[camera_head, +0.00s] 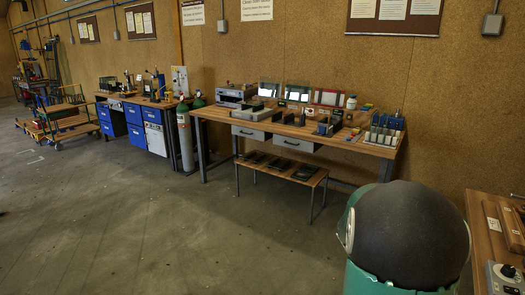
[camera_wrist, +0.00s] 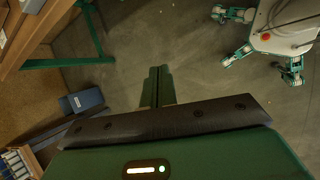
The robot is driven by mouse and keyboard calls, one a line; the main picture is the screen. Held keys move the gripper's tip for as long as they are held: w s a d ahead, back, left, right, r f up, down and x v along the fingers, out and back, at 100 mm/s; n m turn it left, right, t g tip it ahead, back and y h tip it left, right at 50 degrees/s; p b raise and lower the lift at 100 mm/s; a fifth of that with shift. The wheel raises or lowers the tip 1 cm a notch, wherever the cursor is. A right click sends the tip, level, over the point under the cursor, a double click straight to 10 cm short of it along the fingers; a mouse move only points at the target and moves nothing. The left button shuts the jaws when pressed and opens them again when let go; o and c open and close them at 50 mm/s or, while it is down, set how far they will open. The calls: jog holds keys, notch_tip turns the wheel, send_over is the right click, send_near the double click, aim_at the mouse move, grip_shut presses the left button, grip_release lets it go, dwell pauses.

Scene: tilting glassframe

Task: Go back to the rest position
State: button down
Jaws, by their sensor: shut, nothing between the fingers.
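My gripper (camera_wrist: 158,86) shows in the wrist view, its two green fingers shut together with nothing between them. It points out over the bare grey floor and touches nothing there. The gripper's fingers are not visible in the head view. A dark rounded part of my arm with a green base fills the lower right of the head view. Part of my own pale body with teal legs shows at the top right of the wrist view.
A long wooden workbench (camera_head: 213,114) stands against the wall with several upright frames, one red frame (camera_head: 328,97) among them. A low bench (camera_head: 312,179) stands beneath it. Another wooden table (camera_head: 480,232) is at the right edge. The floor (camera_head: 130,210) at left is clear.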

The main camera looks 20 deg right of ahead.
jog(key=w+a+r+m+t+y, duration=0.1)
jog(key=w+a+r+t, duration=0.15)
jog(key=a+r, duration=0.45)
jog(key=w+a+r+m+t, duration=0.1)
jog(key=w+a+r+t, duration=0.15)
jog(key=a, duration=0.85)
jog(key=s+a+r+t+y, duration=0.2)
jog(key=s+a+r, duration=0.1)
jog(key=a, duration=0.6)
jog(key=s+a+r+m+t+y, duration=0.1)
jog(key=s+a+r+t, duration=0.1)
jog(key=a, duration=0.7)
jog(key=shift+s+a+r+m+t+y, duration=0.35)
jog(key=shift+s+r+y, duration=0.1)
jog(key=shift+r, duration=0.35)
